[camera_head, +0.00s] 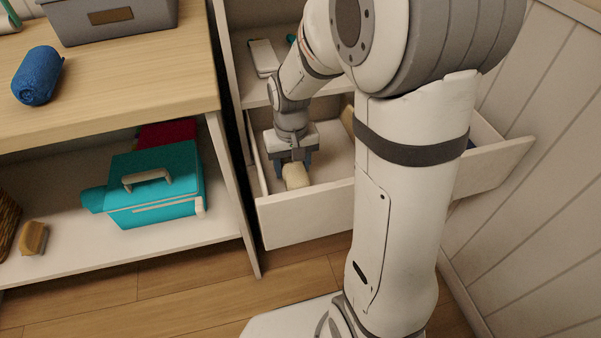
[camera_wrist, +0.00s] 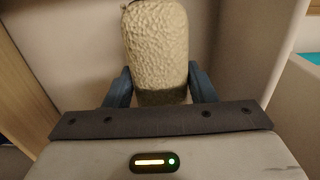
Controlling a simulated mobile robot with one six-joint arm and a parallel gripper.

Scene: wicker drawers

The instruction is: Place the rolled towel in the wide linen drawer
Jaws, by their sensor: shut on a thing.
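A cream, bumpy rolled towel (camera_head: 297,176) is between the fingers of my gripper (camera_head: 292,163). My gripper is shut on it and points down inside the open, wide white drawer (camera_head: 303,218), near its left end and front. In the wrist view the towel (camera_wrist: 156,45) stands out lengthwise between the two blue fingers of my gripper (camera_wrist: 160,88). I cannot tell whether the towel touches the drawer floor. My arm hides the middle of the drawer, where a tan item (camera_head: 347,121) partly shows.
A white shelf (camera_head: 252,92) above the drawer holds a pale box (camera_head: 263,57). On the left, a wooden-topped unit (camera_head: 130,95) bears a blue roll (camera_head: 38,76) and a grey bin (camera_head: 112,22). A teal case (camera_head: 158,188) sits on its lower shelf. A panelled wall (camera_head: 540,190) is at right.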

